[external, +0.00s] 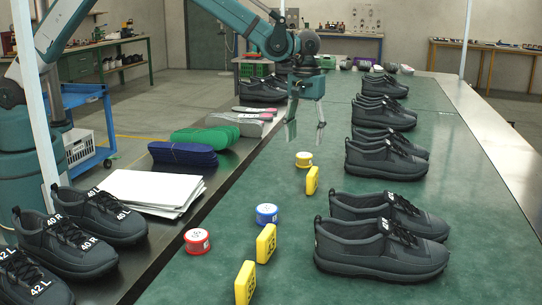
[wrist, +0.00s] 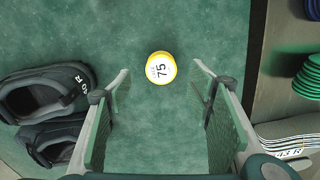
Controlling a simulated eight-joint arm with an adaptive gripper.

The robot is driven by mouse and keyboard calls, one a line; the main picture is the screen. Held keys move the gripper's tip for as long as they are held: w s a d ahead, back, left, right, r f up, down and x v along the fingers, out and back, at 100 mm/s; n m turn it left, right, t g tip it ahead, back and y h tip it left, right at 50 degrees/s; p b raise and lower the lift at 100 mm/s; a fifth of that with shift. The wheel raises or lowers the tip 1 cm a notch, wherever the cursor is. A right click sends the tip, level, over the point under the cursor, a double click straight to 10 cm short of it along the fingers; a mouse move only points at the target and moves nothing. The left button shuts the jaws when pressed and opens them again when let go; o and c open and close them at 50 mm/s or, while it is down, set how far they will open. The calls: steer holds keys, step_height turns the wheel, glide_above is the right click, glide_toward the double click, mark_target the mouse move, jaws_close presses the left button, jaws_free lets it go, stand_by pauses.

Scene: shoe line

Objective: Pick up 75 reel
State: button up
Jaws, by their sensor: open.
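The 75 reel is a small yellow reel with a white top reading 75 (wrist: 161,68). In the external view a yellow reel with a pale top (external: 304,160) lies flat on the green mat. My gripper (external: 306,126) points down above the mat, behind this reel in the external view. In the wrist view my gripper (wrist: 160,85) is open and empty, and the 75 reel shows between and slightly beyond its fingertips. The fingers do not appear to touch it.
A blue reel (external: 267,214), a red reel (external: 197,241) and yellow blocks (external: 266,243) stand nearer the external camera. Dark shoes (external: 385,160) line the mat's right side. Green insoles (external: 200,137) and white sheets (external: 150,190) lie left.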

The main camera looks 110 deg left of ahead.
mark_target(304, 155)
steer(key=shift+f, duration=1.3)
steer(key=shift+s+a+f+b, duration=0.1)
steer(key=shift+f+b, duration=0.35)
steer(key=shift+f, duration=0.85)
steer(key=shift+a+f+b, duration=0.1)
steer(key=shift+f+b, duration=0.35)
steer(key=shift+f, duration=0.85)
steer(key=shift+c, duration=0.3)
steer(key=c, duration=0.9)
